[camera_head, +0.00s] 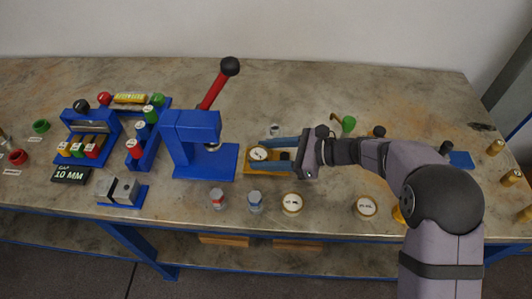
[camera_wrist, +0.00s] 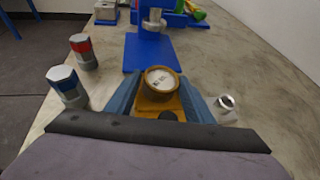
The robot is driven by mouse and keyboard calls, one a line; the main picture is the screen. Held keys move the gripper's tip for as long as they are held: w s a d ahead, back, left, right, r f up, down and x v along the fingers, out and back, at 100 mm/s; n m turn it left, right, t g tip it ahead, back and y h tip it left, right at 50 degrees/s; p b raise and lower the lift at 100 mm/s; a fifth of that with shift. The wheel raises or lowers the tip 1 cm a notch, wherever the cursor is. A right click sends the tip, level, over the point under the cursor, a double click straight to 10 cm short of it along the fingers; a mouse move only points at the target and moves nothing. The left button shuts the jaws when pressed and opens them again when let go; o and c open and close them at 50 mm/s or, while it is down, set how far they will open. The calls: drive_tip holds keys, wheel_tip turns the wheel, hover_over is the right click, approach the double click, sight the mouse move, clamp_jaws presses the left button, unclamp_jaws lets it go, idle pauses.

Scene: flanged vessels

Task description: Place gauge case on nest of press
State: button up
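The gauge case (camera_head: 258,154), a round brass-coloured case with a white dial, is right of the press. In the wrist view the gauge case (camera_wrist: 161,82) sits between my two blue fingers, above a yellow block (camera_wrist: 158,107). My gripper (camera_head: 268,153) reaches in from the right, one finger on each side; whether the fingers press on the case or only flank it is unclear. The blue press (camera_head: 190,128) has a red lever with a black knob and a flat blue base (camera_head: 208,168). A silver cylinder (camera_wrist: 153,20) stands over that base in the wrist view; the nest is not clearly distinguishable.
Blue racks (camera_head: 90,135) stand to the left. The press base looks clear in front.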

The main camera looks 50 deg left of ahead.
drive_tip(key=shift+o, duration=0.9)
drive_tip(key=shift+r, duration=0.15)
drive_tip(key=b+v, duration=0.1)
drive_tip(key=v, duration=0.9)
drive_tip(key=shift+w+d+r, duration=0.1)
drive_tip(key=shift+w+d, duration=0.05)
drive_tip(key=shift+d, duration=0.1)
drive_tip(key=shift+w+d+r, duration=0.25)
drive_tip(key=shift+w+d, duration=0.1)
drive_tip(key=shift+d, duration=0.2)
